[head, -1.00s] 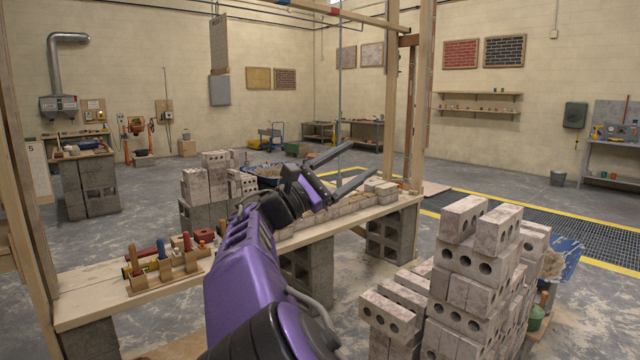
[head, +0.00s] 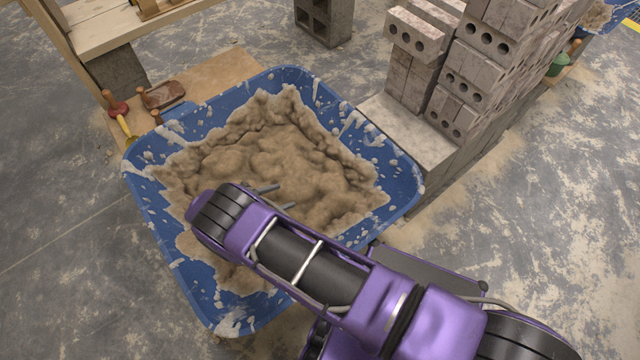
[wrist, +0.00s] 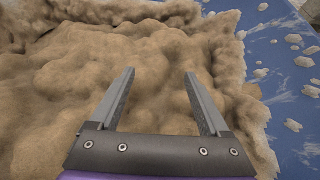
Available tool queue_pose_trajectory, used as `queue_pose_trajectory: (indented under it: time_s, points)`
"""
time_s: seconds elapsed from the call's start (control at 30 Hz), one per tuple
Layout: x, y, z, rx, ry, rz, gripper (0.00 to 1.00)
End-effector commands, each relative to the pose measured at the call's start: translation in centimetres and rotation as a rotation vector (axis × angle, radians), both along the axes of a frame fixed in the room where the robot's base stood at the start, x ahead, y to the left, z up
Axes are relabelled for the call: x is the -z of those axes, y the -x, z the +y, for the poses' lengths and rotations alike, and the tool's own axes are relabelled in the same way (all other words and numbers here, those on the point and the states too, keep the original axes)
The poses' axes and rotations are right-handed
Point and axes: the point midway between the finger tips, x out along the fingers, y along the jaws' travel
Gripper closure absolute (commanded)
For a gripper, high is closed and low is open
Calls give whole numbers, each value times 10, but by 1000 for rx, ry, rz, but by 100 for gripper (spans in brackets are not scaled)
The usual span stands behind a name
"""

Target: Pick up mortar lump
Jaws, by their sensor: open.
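A blue tub (head: 400,190) spattered with pale mortar stands in front of me, filled with lumpy brown mortar (head: 285,150). My gripper (head: 280,196) is over the tub, its two fingers spread and pointing at the mortar. In the wrist view my gripper (wrist: 160,85) is open with nothing held between the fingers. The mortar (wrist: 150,60) fills most of that view, with the blue tub wall (wrist: 285,70) at the right. No separate lump stands out from the mass. I cannot tell whether the fingertips touch it. My arm hides the tub's near right part.
A stack of grey bricks (head: 470,85) stands close to the tub on the right. A wooden bench (head: 120,25) is at the upper left. The floor at left is clear.

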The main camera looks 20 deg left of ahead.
Motion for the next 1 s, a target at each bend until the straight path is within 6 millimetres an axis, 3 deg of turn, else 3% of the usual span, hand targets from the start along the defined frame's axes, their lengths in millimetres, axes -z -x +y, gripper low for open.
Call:
queue_pose_trajectory:
  time_s: [0.5, 0.77, 1.0]
  points:
    - [51, -79, -43, 3, 1, 2, 20]
    - [60, -94, -50, 1, 0, 0, 20]
    - [82, -118, -66, 3, 0, 0, 20]
